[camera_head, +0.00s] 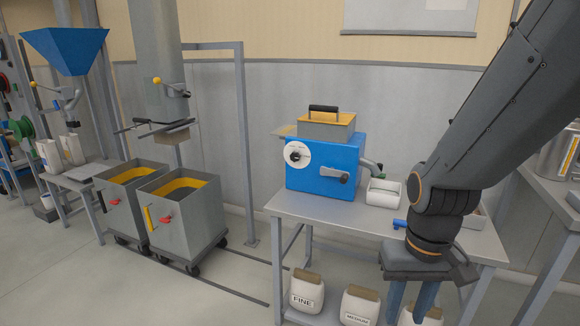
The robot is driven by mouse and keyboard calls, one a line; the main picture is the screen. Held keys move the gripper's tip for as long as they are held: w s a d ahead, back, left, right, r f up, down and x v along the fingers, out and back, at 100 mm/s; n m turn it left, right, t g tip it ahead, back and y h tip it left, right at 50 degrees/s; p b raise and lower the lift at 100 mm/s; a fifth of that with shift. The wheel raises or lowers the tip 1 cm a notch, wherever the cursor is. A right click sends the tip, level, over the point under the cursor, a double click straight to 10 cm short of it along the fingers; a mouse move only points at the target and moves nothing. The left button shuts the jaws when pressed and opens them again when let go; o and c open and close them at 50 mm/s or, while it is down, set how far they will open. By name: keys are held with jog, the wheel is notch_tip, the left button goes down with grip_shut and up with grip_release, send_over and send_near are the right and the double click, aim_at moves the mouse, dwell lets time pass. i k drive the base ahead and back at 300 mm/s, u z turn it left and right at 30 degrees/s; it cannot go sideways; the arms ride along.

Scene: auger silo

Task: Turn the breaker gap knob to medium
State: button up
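The breaker is a blue box (322,168) on a grey table. Its gap knob appears to be the round white dial with a dark centre (298,154) on the front face, upper left. The dial's setting is too small to read. My gripper (411,308) hangs in front of the table at the lower right, fingers pointing down. The two fingers are apart with nothing seen between them, so it looks open; the fingertips are near the bottom edge. It is well to the right of and below the knob, not touching it.
A dark crank handle (331,177) sits on the breaker's front. Bags marked FINE (306,291) and MEDIUM (359,305) sit below the table (310,207). Two wheeled bins (187,226) stand left. Floor in front is clear.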

aim_at(295, 157)
jog(key=u, duration=0.2)
jog(key=i, duration=1.05)
jog(key=z, duration=0.2)
